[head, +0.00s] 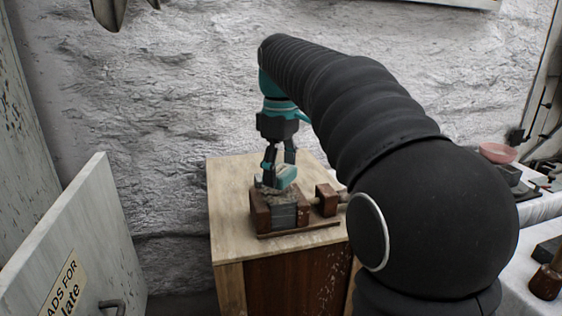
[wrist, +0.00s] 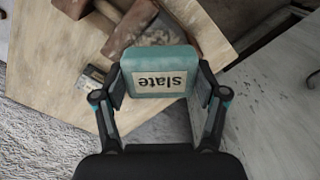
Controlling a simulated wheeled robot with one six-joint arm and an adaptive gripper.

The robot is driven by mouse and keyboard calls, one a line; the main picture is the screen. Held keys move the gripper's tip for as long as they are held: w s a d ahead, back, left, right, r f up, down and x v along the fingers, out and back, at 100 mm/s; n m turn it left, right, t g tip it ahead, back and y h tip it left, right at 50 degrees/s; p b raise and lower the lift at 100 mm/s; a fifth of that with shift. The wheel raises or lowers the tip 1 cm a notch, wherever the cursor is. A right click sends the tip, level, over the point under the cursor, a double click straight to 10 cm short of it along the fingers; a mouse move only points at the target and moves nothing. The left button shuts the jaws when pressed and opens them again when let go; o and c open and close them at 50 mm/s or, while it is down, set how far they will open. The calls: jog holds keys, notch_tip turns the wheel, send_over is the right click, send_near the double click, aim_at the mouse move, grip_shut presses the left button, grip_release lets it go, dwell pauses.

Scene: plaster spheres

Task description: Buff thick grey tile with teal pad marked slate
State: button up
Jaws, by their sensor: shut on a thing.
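My gripper (head: 279,167) is shut on a teal pad (head: 285,176), gripped by its two sides. In the wrist view the pad (wrist: 160,66) shows a cream label reading "slate", upside down in the picture, between my fingers (wrist: 160,98). Below the pad a wooden vise (head: 262,216) stands on a wooden cabinet top. A thick grey tile (head: 284,216) shows between its brown jaws. The pad is over the tile's top, very close; I cannot tell if they touch. In the wrist view the pad partly hides the vise (wrist: 134,24).
The cabinet top (head: 232,190) is otherwise mostly bare. A pale panel (head: 75,240) with a handle and a partly cut-off label "ADS FOR ...late" stands at left. A rough white wall rises behind. At right, a side table holds a pink bowl (head: 497,152).

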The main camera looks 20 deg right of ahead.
aim_at(275, 189)
jog(key=shift+f+b, duration=0.6)
jog(key=shift+f, duration=0.8)
jog(key=shift+f, duration=0.45)
jog(key=shift+r, duration=0.1)
jog(key=shift+w+d+r+p, duration=0.1)
jog(key=shift+w+d+p, duration=0.15)
jog(key=shift+d+p, duration=0.15)
jog(key=shift+w+d+f+p, duration=0.2)
jog(key=shift+w+d+p, duration=0.15)
jog(key=shift+w+p, duration=0.1)
jog(key=shift+s+a+b, duration=0.35)
jog(key=shift+s+a, duration=1.15)
